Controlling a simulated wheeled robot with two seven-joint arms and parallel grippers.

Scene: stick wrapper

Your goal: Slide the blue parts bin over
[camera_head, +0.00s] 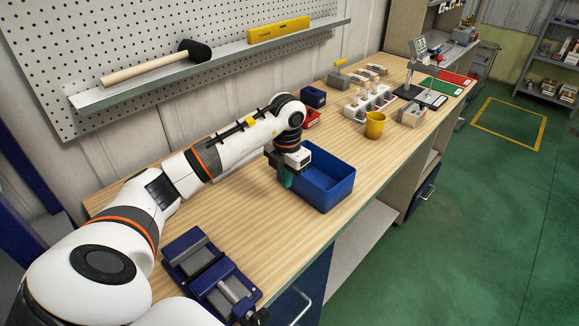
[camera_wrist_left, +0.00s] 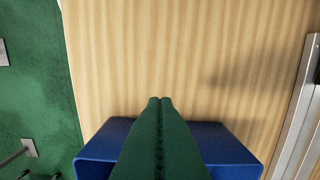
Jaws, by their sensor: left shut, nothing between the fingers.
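The blue parts bin (camera_head: 338,194) is an open, empty-looking box on the wooden workbench, near its front edge. My left gripper (camera_head: 286,184) points down beside the bin's left side in the head view. Its green fingers are shut with nothing between them. In the left wrist view the closed fingertips (camera_wrist_left: 160,102) reach over the bench top, and the blue bin (camera_wrist_left: 228,150) shows on both sides of the fingers. I cannot tell whether the fingers touch the bin wall. My right gripper is not in view.
A yellow cup (camera_head: 375,126) and a grey rack of parts (camera_head: 368,104) stand beyond the bin. A blue vise (camera_head: 208,270) is nearer. Bare bench lies between vise and bin.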

